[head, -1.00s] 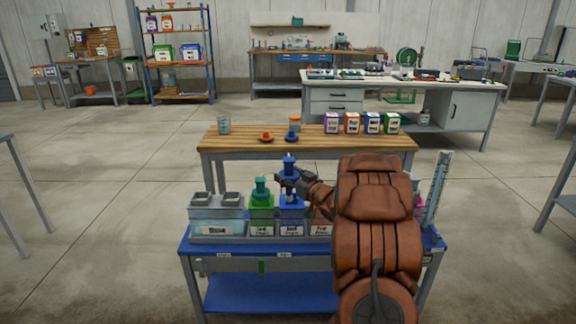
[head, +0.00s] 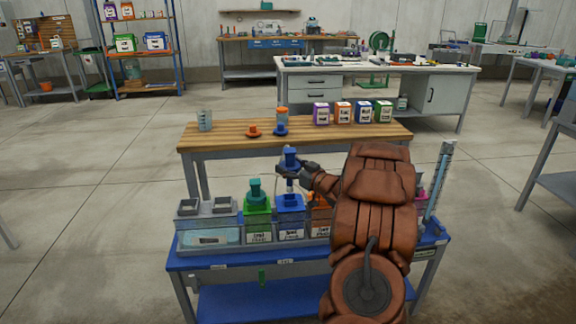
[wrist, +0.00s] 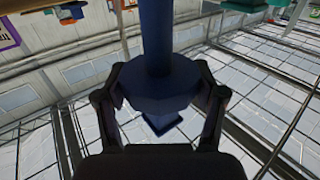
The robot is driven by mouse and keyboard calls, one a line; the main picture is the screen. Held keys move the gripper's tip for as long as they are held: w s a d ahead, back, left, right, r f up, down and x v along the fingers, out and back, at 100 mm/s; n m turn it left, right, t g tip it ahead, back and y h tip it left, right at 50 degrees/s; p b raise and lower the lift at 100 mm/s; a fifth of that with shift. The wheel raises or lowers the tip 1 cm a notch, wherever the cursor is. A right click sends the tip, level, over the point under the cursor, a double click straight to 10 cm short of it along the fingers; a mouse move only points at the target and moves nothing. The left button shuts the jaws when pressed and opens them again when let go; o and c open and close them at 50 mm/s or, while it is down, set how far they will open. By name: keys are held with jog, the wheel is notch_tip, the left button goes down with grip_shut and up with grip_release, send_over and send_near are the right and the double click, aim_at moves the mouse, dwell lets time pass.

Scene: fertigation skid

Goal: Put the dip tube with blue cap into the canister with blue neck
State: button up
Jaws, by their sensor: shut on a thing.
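The dip tube with blue cap (head: 290,158) is upright above the canister with blue neck (head: 291,217), which stands in the row on the blue-topped table. My gripper (head: 296,171) is shut on the dip tube just below its cap. In the wrist view, dark blue parts of the dip tube (wrist: 158,85) sit between the two fingers of my gripper (wrist: 160,100). A short pale stretch of tube shows below the gripper, over the blue neck. I cannot tell whether the tube's lower end is inside the neck.
An orange canister (head: 319,217) on the right is partly hidden by my arm. A wooden bench (head: 225,141) with orange and blue caps stands behind.

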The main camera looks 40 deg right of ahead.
aim_at(290, 191)
jog(key=shift+f+b, duration=0.55)
jog(key=shift+f, duration=0.35)
jog(key=shift+f+b, duration=1.3)
jog(key=shift+f, duration=2.9)
jog(key=o, duration=1.3)
jog(key=shift+s, duration=0.1)
jog(key=s, duration=1.1)
jog(key=shift+s+a, duration=0.1)
jog(key=shift+s, duration=0.3)
